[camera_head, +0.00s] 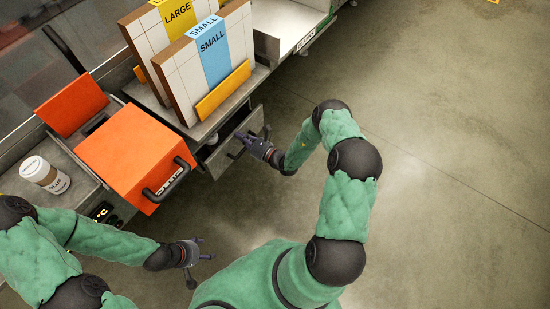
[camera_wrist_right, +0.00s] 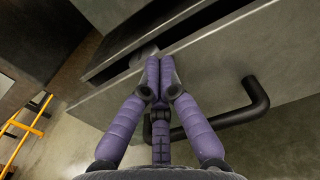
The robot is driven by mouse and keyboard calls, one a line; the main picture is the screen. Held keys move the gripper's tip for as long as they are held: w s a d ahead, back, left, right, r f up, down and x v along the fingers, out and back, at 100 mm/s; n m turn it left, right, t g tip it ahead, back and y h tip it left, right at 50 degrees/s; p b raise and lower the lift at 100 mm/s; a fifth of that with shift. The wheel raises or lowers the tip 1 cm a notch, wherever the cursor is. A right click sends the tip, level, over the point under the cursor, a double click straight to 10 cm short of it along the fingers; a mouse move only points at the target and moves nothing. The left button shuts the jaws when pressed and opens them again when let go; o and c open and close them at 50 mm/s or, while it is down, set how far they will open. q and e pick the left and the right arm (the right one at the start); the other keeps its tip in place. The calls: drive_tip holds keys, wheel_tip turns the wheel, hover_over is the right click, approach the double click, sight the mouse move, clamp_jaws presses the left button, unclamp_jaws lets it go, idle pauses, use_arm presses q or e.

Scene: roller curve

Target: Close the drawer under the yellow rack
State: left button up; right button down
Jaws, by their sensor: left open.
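The drawer (camera_head: 218,158) sits under the yellow rack (camera_head: 223,92), its grey front standing out from the cabinet. In the right wrist view, a dark gap shows behind the top edge of the drawer front (camera_wrist_right: 215,75), so it is partly open. Contact is unclear. My left gripper (camera_head: 205,249) is open and empty, away from the drawer.
An orange box (camera_head: 135,150) with a black handle stands left of the drawer, near a white cup (camera_head: 44,174). Tiled boards (camera_head: 180,80) labelled SMALL and LARGE stand in the rack. The floor (camera_head: 450,150) to the right is clear. An orange frame (camera_wrist_right: 22,135) shows in the wrist view.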

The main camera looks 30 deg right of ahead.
drive_tip(key=x, duration=0.5)
drive_tip(key=shift+w+a+b, duration=0.1)
drive_tip(key=shift+w+b, duration=0.1)
drive_tip(key=shift+b, duration=0.15)
drive_tip(key=shift+w+r, duration=0.1)
drive_tip(key=shift+r, duration=0.05)
